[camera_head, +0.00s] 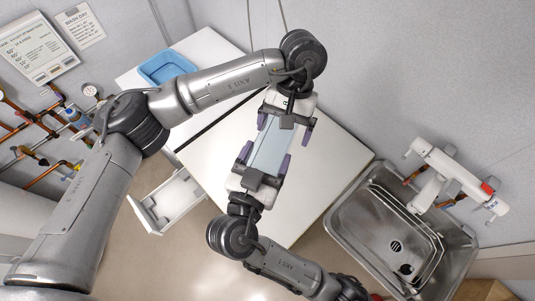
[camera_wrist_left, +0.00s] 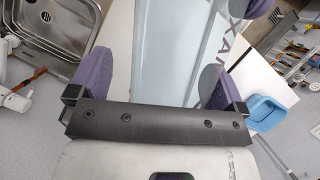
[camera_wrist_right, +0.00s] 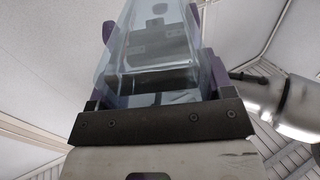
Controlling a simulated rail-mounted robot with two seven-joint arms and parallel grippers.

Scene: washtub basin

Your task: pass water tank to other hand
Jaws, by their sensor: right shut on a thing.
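The water tank (camera_head: 270,148) is a pale blue, see-through box held above the white worktop. My right gripper (camera_head: 264,158), below it in the head view, is shut on its near end. The right wrist view shows the tank (camera_wrist_right: 150,45) filling the space between the purple fingers. My left gripper (camera_head: 285,133) reaches from the far end with its fingers open on either side of the tank. In the left wrist view the tank (camera_wrist_left: 180,45) lies between the fingers, with a clear gap at the left finger. Contact at the right finger is unclear.
The white worktop (camera_head: 215,145) lies beneath the grippers. A blue basin (camera_head: 167,67) stands at the upper left. An open white drawer (camera_head: 170,203) juts out at lower left. A steel sink (camera_head: 350,215) with a white wall tap unit (camera_head: 460,175) is at right.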

